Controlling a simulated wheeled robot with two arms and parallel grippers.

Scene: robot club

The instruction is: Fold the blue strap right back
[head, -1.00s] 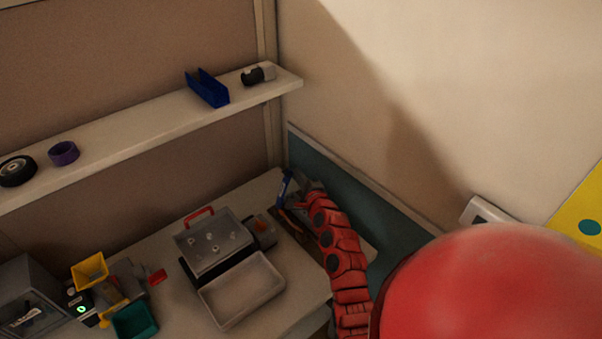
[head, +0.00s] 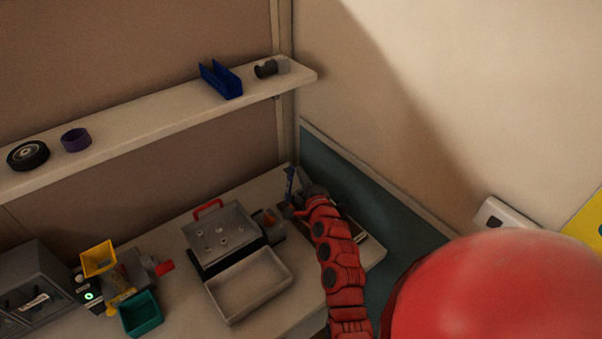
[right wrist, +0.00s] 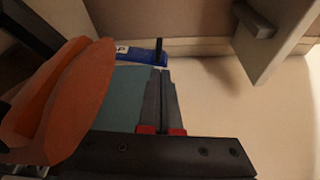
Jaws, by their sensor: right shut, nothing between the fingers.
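The blue strap (head: 291,184) stands up as a narrow band at the back right corner of the workbench. In the head view my red right arm reaches to that corner, and the hand hides much of what is there. My left gripper is not in view.
A grey case with a red handle (head: 221,231) and a pale open tray (head: 250,285) are left of my arm. An orange rounded object (right wrist: 60,100) fills the left of the wrist view. A shelf (head: 150,127) runs above; the wall is close on the right.

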